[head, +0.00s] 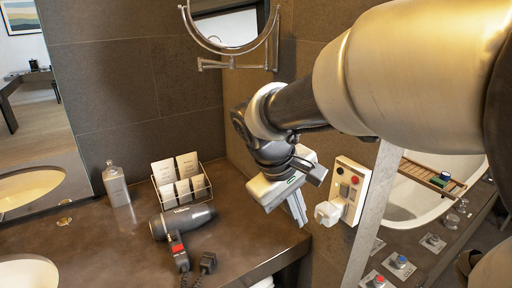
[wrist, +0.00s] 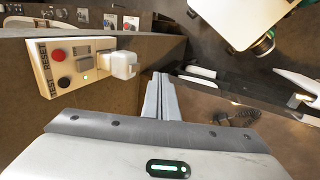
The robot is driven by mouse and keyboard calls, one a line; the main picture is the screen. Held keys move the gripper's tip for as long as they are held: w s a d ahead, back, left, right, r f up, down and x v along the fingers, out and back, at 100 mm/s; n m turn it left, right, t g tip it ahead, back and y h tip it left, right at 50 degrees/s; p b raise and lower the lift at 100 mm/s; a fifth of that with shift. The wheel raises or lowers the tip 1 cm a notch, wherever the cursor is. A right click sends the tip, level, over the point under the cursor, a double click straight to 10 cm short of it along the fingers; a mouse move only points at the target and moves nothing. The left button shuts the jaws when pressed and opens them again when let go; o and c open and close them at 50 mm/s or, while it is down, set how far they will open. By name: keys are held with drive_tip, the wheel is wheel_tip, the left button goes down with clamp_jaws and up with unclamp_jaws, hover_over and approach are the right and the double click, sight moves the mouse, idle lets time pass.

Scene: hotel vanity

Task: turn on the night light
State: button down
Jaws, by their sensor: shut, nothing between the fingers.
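A cream outlet plate (head: 350,188) is on the dark tiled wall, right of my gripper.
The counter (head: 120,245) holds a hair dryer (head: 182,222), a wire rack of cards (head: 181,185) and a bottle (head: 116,185). A round mirror (head: 230,25) is on the wall above. A tub (head: 420,195) shows at right. Space around my fingers looks free.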

drive_tip(key=v, duration=0.9)
drive_tip(key=shift+w+d+p, duration=0.3)
drive_tip(key=shift+d+p, duration=0.1)
drive_tip(key=shift+p, duration=0.05)
